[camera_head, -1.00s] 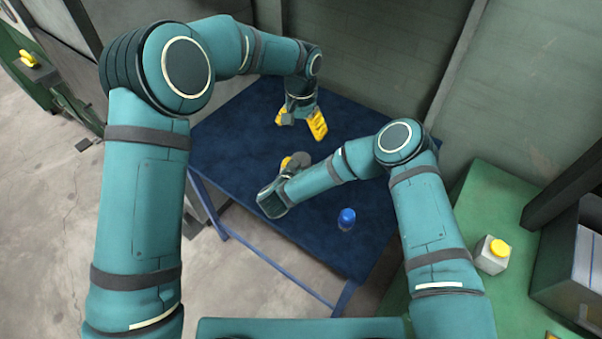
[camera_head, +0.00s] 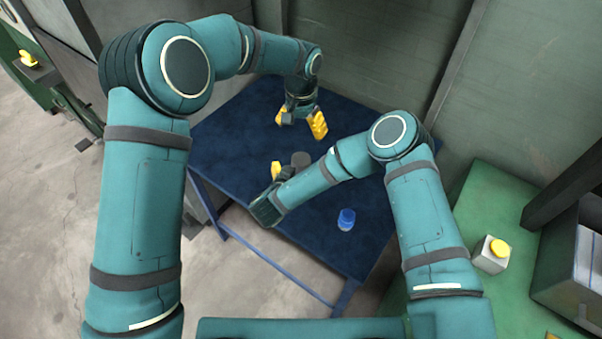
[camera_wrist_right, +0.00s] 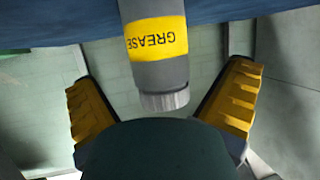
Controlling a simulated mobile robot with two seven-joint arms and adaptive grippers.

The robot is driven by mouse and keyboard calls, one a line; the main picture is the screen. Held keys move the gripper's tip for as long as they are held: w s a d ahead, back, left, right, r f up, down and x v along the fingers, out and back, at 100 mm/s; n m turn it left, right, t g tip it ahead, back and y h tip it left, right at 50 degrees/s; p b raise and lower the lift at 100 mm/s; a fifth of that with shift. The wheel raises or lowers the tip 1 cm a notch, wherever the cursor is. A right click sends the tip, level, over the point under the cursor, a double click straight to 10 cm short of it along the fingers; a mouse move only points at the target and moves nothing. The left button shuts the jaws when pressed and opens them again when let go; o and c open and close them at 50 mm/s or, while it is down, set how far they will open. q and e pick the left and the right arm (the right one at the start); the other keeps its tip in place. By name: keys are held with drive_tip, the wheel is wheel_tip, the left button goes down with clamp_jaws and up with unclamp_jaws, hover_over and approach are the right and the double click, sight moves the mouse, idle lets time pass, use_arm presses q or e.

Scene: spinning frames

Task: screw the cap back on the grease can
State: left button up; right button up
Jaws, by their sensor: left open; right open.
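The grease can is a dark grey cylinder with a yellow GREASE band (camera_wrist_right: 157,40), upside down in the right wrist view. A ridged light-grey cap (camera_wrist_right: 164,101) shows at its top end; how tightly it sits cannot be told. In the head view the can (camera_head: 301,158) stands on the blue table, partly behind my right arm. My right gripper (camera_wrist_right: 162,78) is open, its yellow fingers apart on either side of the can in the wrist view, with gaps to both. In the head view one right finger shows left of the can. My left gripper (camera_head: 300,120) is open and empty, farther back above the table.
A small blue object (camera_head: 346,220) stands on the blue table (camera_head: 230,125), right of my right forearm. A pale container with a yellow top (camera_head: 491,255) stands on a green bench at the right. Walls close off the back. The table's left part is clear.

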drive_tip(key=v, duration=0.8)
drive_tip(key=shift+s, duration=0.15)
drive_tip(key=shift+a+r, duration=0.1)
drive_tip(key=shift+a, duration=0.05)
